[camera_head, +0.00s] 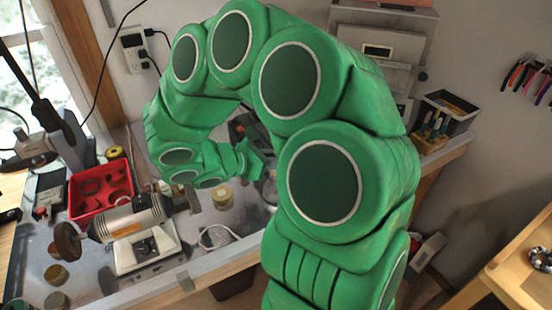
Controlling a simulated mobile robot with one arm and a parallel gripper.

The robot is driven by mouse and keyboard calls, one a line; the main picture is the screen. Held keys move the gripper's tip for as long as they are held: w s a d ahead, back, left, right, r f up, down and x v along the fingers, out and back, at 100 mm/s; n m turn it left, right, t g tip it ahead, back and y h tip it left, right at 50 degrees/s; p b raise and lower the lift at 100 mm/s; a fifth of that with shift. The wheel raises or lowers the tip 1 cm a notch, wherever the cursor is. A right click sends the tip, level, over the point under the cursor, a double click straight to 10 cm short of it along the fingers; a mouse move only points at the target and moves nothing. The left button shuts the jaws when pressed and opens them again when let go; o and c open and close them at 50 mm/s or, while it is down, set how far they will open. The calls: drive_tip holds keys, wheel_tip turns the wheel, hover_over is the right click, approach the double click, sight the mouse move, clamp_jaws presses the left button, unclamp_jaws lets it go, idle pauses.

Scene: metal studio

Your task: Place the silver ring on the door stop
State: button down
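A small shiny silver and dark round object (540,259), which may be the silver ring, sits on a light wooden surface at the right edge and is partly cut off by the frame. I cannot pick out the door stop for certain. My green arm arches across the middle of the picture, and my gripper (254,159) is at its far end, above the workbench. The gripper is small and partly blended with the arm, so its fingers are not clear. It is far to the left of the round object.
The metal workbench (215,262) holds a bench grinder or polishing motor (135,217), a red tray (100,190) of small parts and several small jars. A black tool box (446,110) stands at its back right. The wooden surface (515,272) is apart, at the right.

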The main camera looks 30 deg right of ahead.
drive_tip(key=shift+f, duration=0.15)
drive_tip(key=c, duration=1)
unclamp_jaws()
